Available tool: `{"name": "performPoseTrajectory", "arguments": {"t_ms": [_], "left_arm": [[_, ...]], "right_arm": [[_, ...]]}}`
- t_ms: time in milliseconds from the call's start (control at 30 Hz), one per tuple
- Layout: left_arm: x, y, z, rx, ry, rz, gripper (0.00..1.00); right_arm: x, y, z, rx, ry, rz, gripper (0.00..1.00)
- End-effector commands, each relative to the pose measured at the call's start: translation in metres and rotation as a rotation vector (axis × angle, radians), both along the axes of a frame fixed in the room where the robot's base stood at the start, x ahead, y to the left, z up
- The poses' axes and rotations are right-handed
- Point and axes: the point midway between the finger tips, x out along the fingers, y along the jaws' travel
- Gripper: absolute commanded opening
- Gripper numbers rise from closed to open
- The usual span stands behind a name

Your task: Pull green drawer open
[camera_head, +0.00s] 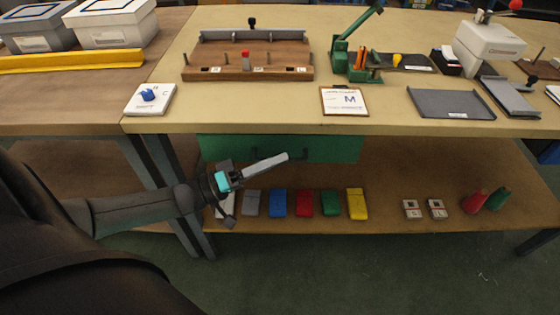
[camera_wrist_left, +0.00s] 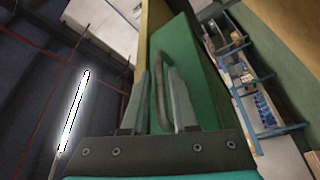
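The green drawer (camera_head: 330,148) sits under the tabletop, its front facing me; it also shows in the left wrist view (camera_wrist_left: 190,62). Its dark bar handle (camera_wrist_left: 160,88) stands out from the front. My left gripper (camera_head: 280,159) is at the drawer front, by the handle, and hides part of it in the head view. In the left wrist view my left gripper (camera_wrist_left: 160,82) has its two fingers apart, with the handle appearing between them. I cannot tell whether a finger touches the handle. My right gripper is not in view.
The lower shelf (camera_head: 385,180) holds several coloured packs (camera_head: 304,202), small white boxes (camera_head: 412,209) and red and green rolls (camera_head: 475,201). The tabletop (camera_head: 235,110) above carries a wooden rack (camera_head: 235,75), a clipboard (camera_head: 344,101) and grey trays. A table leg (camera_head: 175,185) stands near my left arm.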

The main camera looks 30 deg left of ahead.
Motion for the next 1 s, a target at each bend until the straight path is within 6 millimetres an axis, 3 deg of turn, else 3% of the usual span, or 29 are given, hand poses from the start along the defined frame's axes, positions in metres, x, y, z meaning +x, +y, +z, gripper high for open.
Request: {"name": "performPoseTrajectory", "arguments": {"t_ms": [433,667,1000], "left_arm": [[0.0095,-0.0077,0.0026,0.0,0.001,0.0,0.27],[0.0092,-0.0076,0.0026,0.0,0.001,0.0,0.01],[0.0092,-0.0073,0.0025,0.0,0.001,0.0,0.0]], "right_arm": [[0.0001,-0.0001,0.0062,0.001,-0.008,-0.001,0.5],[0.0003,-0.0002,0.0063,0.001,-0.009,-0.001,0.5],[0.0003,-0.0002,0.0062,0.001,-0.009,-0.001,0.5]]}}
